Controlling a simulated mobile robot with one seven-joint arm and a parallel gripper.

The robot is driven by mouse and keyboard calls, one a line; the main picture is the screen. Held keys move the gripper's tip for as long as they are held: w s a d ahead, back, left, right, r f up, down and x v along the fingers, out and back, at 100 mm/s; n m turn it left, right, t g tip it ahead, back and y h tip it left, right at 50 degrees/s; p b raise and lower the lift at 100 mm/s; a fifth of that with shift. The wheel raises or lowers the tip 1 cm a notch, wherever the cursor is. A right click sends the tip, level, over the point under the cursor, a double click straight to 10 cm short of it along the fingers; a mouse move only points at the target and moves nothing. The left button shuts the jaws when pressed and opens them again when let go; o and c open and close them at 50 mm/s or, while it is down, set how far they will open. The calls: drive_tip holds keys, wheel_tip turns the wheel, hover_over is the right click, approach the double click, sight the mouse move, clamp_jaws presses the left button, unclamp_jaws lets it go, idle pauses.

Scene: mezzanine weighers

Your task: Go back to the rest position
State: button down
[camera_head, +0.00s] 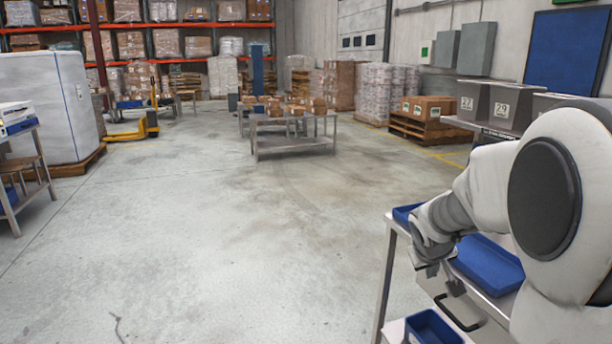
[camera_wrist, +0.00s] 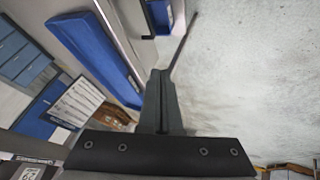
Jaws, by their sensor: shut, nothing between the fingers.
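My gripper (camera_wrist: 162,85) is shut and empty in the wrist view, its two dark fingers pressed together. In the head view my gripper (camera_head: 430,268) is at the end of my white arm on the right. It hangs beside the left edge of a metal table. A blue tray (camera_head: 487,265) lies on that table just right of the gripper; a long blue tray (camera_wrist: 92,50) also shows in the wrist view. Part of the table is hidden behind my arm.
A blue bin (camera_head: 433,328) sits on the lower shelf. Grey bins (camera_head: 488,103) stand at the right wall. A metal table with brown boxes (camera_head: 290,142) stands mid-room, and a yellow pallet jack (camera_head: 140,127) at the back left. The concrete floor (camera_head: 220,240) between is clear.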

drive_tip(key=s+a+r+y, duration=0.15)
drive_tip(key=s+a, duration=0.25)
drive_tip(key=s, duration=0.5)
drive_tip(key=s+a+r+y, duration=0.1)
drive_tip(key=s+a+r, duration=0.3)
drive_tip(key=s, duration=0.5)
drive_tip(key=s+a+r+y, duration=0.1)
drive_tip(key=s+a+r, duration=0.1)
drive_tip(key=s+a, duration=0.5)
wheel_tip(320, 180, up, 14)
drive_tip(key=s+d+p, duration=0.1)
drive_tip(key=s+p, duration=0.1)
drive_tip(key=p, duration=1.2)
drive_tip(key=shift+d+m+g, duration=0.3)
drive_tip(key=shift+d, duration=0.1)
drive_tip(key=shift+s, duration=0.1)
